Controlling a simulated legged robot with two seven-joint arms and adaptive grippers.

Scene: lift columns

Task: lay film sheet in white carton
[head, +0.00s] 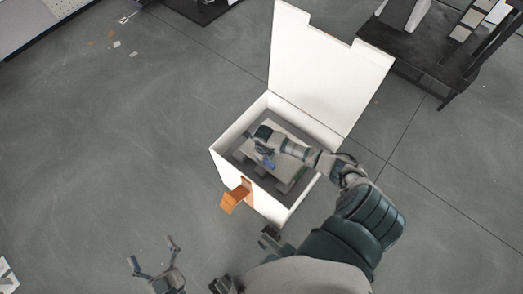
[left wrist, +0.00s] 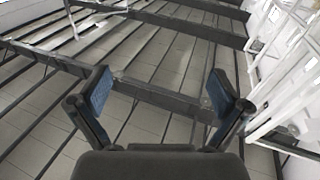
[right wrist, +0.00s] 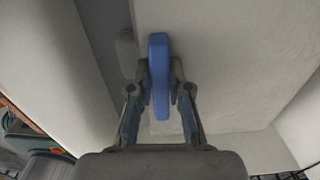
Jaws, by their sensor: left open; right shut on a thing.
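The white carton (head: 222,170) stands on the floor with its large lid (head: 325,60) raised at the back. My right arm reaches over its right side. My right gripper (head: 263,150) is inside the opening, shut on a narrow blue piece (head: 268,163). The blue piece (right wrist: 159,75) stands between both fingers in the right wrist view, over a pale flat surface (right wrist: 230,60). I cannot tell whether the blue piece is the film sheet or part of it. A pale panel (head: 292,168) lies inside the carton, partly hidden by my arm. My left gripper (head: 152,251) is open and empty, outside the carton at lower left.
An orange-brown flap (head: 235,195) sticks out from the carton's front. A dark table (head: 425,55) with objects stands at the upper right. Small scraps (head: 117,44) lie on the floor at upper left.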

